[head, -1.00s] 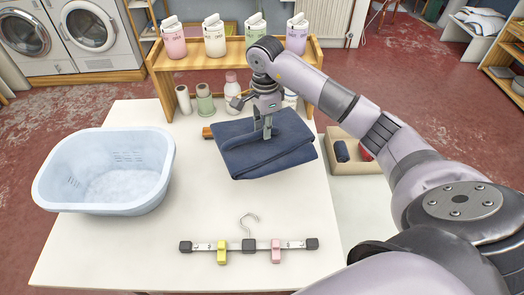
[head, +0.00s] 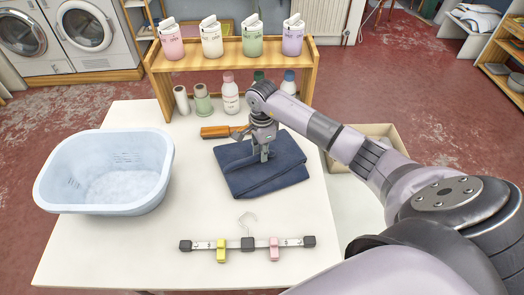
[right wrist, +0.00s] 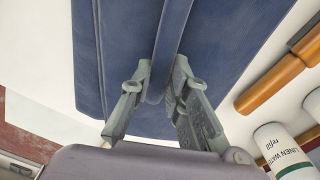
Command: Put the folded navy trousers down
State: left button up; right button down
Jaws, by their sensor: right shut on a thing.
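The folded navy trousers (head: 282,172) are a flat, dark blue bundle over the middle right of the white table (head: 130,250). They look level and at or very near the tabletop; I cannot tell whether they fully rest on it. My right gripper (head: 264,156) points down onto the bundle. In the right wrist view its fingers (right wrist: 163,88) are shut on a raised fold of the trousers (right wrist: 225,45). My left gripper is not in view.
A pale blue basin (head: 55,190) stands at the left. A clip hanger (head: 248,243) lies in front. A wooden-handled thing (head: 215,132) lies just behind the trousers. Bottles and a wooden shelf (head: 305,60) line the back. A cardboard box (head: 385,132) is at the right.

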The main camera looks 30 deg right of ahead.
jog(key=shift+f, duration=0.1)
jog(key=c, duration=1.5)
grip_release()
jog(key=shift+c, duration=0.2)
jog(key=shift+r, duration=0.3)
notch_tip(320, 180, up, 12)
jog(key=b, duration=0.2)
jog(key=shift+f, duration=0.15)
